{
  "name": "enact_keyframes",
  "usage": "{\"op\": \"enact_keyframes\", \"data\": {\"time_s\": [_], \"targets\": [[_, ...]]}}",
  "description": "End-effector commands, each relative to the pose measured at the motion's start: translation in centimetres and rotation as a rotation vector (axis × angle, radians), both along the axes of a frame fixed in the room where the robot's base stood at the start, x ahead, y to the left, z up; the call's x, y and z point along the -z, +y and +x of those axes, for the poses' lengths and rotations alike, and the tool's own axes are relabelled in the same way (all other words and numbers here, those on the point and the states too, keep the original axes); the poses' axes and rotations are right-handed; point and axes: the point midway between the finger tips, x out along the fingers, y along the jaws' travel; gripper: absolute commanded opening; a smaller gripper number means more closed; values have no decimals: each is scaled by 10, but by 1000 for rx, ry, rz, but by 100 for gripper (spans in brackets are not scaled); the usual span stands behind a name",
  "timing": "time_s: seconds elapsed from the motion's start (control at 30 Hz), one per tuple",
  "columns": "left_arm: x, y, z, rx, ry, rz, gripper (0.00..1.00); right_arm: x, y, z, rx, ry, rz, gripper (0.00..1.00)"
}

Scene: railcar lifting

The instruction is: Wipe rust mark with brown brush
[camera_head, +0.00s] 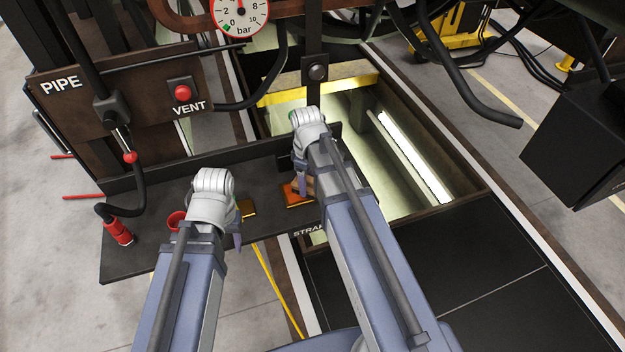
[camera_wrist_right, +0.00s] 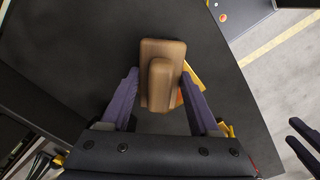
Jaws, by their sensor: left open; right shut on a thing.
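The brown brush (camera_wrist_right: 163,75) shows in the right wrist view as a flat brown block with a raised grip. It is between the purple fingers of my right gripper (camera_wrist_right: 160,90), which is shut on it. In the head view my right gripper (camera_head: 301,185) is over the dark shelf and mostly hides the brush. An orange patch (camera_head: 294,198) shows on the shelf beneath it; I cannot tell whether this is the rust mark. My left gripper (camera_head: 238,234) is open over the shelf's front part; its fingers (camera_wrist_right: 291,131) also show at the right of the wrist view.
The dark shelf (camera_head: 135,258) carries a red cup (camera_head: 177,219) and a yellow piece (camera_head: 247,208). A hose with a red end (camera_head: 118,232) hangs at the left. The PIPE and VENT panel (camera_head: 130,90) stands behind. An open pit (camera_head: 400,165) lies to the right.

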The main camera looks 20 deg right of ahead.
Motion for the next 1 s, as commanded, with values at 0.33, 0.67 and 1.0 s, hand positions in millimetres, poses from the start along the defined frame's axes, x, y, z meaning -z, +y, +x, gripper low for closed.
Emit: {"op": "enact_keyframes", "data": {"time_s": [0.33, 0.67, 1.0], "targets": [[-1, 0, 0, 0, 0, 0, 50, -1, 15, 0, 1, -1, -1, 10], [1, 0, 0, 0, 0, 0, 50, 1, 33, 0, -2, -1, -1, 10], [2, 0, 0, 0, 0, 0, 50, 2, 46, 0, 0, 0, 1, 10]]}}
